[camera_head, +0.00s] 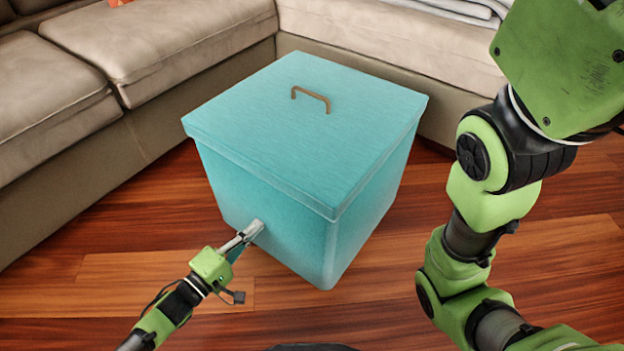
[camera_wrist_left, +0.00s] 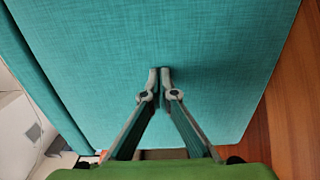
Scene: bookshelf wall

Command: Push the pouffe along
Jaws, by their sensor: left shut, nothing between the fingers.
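The pouffe (camera_head: 300,115) is a turquoise cube-shaped box with a lid and a small brown handle (camera_head: 311,98) on top. It stands upright on the wooden floor in the inner corner of the sofa. My left gripper (camera_head: 257,227) is shut and empty, with its fingertips at the lower part of the pouffe's front left face. In the left wrist view the closed fingertips (camera_wrist_left: 160,70) point at the turquoise side (camera_wrist_left: 200,40), which fills most of the picture. Whether they touch it I cannot tell. My right arm shows at the right, but its gripper is out of view.
A beige sofa (camera_head: 60,100) runs along the left, and another section (camera_head: 390,45) runs behind the pouffe, very close to it. Folded grey cloth (camera_head: 460,10) lies on the back section. Bare wooden floor (camera_head: 120,265) lies in front and to the right.

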